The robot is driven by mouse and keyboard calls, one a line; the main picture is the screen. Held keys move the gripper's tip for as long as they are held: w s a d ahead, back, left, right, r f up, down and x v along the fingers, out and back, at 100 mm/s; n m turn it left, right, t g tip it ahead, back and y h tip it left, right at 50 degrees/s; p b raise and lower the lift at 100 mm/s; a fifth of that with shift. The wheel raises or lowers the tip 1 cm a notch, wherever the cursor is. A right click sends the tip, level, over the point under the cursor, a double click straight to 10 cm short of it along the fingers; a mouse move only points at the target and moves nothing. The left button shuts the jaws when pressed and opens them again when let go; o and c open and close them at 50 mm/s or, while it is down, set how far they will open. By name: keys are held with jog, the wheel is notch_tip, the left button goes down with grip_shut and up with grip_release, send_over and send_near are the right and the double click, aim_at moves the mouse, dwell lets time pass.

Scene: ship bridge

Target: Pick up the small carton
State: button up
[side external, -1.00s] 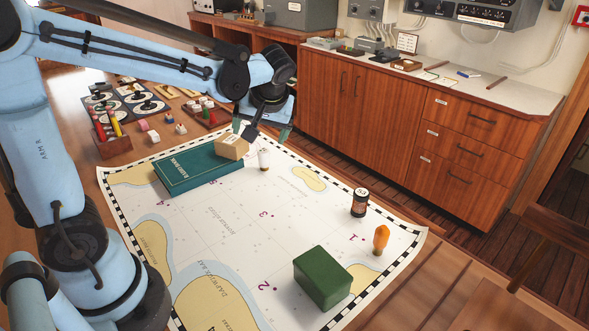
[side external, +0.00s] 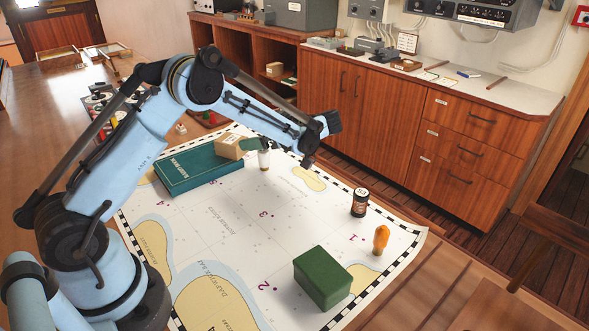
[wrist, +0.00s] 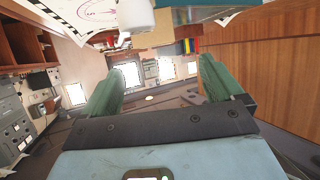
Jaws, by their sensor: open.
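In the wrist view the carton (wrist: 155,36) appears at the top, upside down, beyond the fingertips. My gripper (side external: 252,145) is just right of the carton in the side view, with green fingers pointing left toward it. In the wrist view the fingers (wrist: 160,80) are wide apart with nothing between them. Whether a finger touches the carton cannot be told. A white bottle (side external: 264,160) stands upright close by, partly hidden by the gripper.
The chart's middle is clear. Wooden cabinets (side external: 385,125) stand behind.

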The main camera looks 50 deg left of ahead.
aim_at(233, 140)
jog(key=x, duration=0.5)
jog(key=shift+s+a+f, duration=0.1)
jog(key=shift+a+f, duration=0.05)
jog(key=shift+a, duration=0.1)
jog(key=shift+w+f+x, duration=0.1)
jog(key=shift+w+x, duration=0.05)
jog(key=shift+x, duration=1.15)
jog(key=shift+w+f+x, duration=0.15)
jog(key=shift+x, duration=1.15)
jog(key=shift+c, duration=0.4)
jog(key=c, duration=1.1)
jog(key=shift+r, duration=0.15)
